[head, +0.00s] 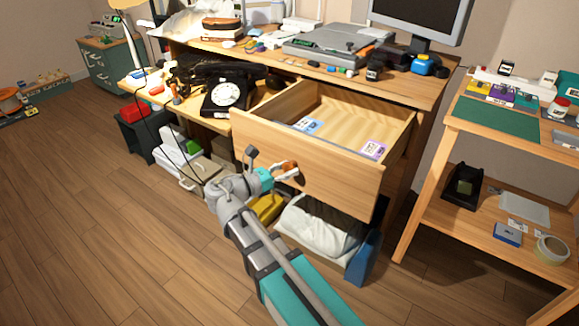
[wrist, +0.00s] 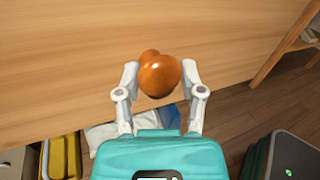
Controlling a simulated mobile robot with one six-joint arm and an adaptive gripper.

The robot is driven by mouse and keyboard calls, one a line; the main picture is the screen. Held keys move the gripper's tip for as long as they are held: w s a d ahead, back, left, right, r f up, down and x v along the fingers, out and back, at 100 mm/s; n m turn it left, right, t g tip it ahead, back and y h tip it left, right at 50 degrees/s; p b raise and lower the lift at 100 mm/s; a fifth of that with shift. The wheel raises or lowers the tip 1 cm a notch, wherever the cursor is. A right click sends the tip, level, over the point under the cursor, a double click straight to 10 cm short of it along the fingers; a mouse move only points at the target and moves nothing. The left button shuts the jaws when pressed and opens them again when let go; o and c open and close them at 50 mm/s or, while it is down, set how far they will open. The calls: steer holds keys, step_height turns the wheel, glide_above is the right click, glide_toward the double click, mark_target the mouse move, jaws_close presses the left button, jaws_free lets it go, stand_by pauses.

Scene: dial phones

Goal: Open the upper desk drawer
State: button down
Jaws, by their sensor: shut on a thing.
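The upper desk drawer (head: 310,168) is pulled well out from the desk (head: 425,90), and its inside shows. Two small cards (head: 307,126) lie on its floor. Its orange-brown wooden knob (wrist: 160,75) sits on the drawer front, which also shows in the wrist view (wrist: 60,70). My gripper (wrist: 160,78) has its two white fingers on either side of the knob and is shut on it. In the head view my gripper (head: 288,171) is at the middle of the drawer front, partly covering the knob.
A black dial phone (head: 225,95) stands left of the drawer. A white bag (head: 315,228) and a blue item (head: 364,258) lie below the drawer. A wooden side table (head: 455,125) stands to the right. Open wooden floor (head: 90,200) lies at the left and front.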

stand_by(0.3)
steer(key=shift+c, duration=1)
jaws_free()
steer(key=shift+d, duration=0.1)
steer(key=shift+a, duration=0.2)
steer(key=shift+s+a, duration=0.35)
steer(key=shift+a, duration=0.1)
steer(key=v, duration=1)
steer(key=shift+s+a, duration=0.2)
steer(key=shift+s, duration=0.05)
